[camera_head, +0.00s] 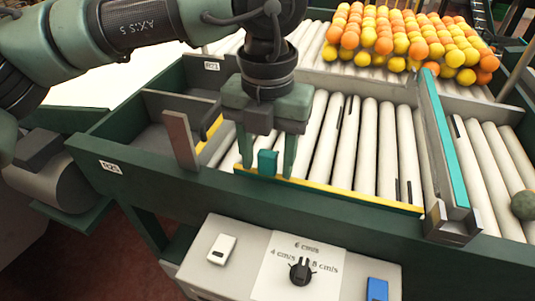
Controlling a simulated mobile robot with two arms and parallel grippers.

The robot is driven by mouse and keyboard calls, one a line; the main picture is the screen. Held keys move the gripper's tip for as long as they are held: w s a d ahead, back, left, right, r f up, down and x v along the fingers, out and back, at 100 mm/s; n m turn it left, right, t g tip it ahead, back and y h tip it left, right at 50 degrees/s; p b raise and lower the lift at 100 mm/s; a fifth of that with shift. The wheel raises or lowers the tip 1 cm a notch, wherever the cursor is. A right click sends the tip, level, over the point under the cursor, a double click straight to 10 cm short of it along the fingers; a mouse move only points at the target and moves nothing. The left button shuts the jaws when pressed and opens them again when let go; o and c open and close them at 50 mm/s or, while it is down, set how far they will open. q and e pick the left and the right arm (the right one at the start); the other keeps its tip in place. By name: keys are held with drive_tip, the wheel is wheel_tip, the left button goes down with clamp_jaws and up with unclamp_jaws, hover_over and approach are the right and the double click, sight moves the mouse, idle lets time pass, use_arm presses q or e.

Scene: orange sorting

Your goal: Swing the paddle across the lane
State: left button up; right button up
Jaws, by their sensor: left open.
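My left gripper (268,168) points down at the near edge of the roller lane (367,140). It is open, with one green finger on each side of a small teal block (267,160), and gaps show between block and fingers. The block stands at the left end of a long yellow-edged bar (350,196), which looks like the paddle and lies along the lane's near side. Whether block and bar are joined is not clear. My right gripper is not in view.
Many oranges and yellow fruit (400,40) are heaped on the rollers at the back. A teal-topped divider (443,140) bounds the lane on the right; a dark green ball (523,205) lies beyond it. A control box (225,272) with a dial (300,270) is in front.

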use_arm(q)
clamp_jaws()
idle(1.3)
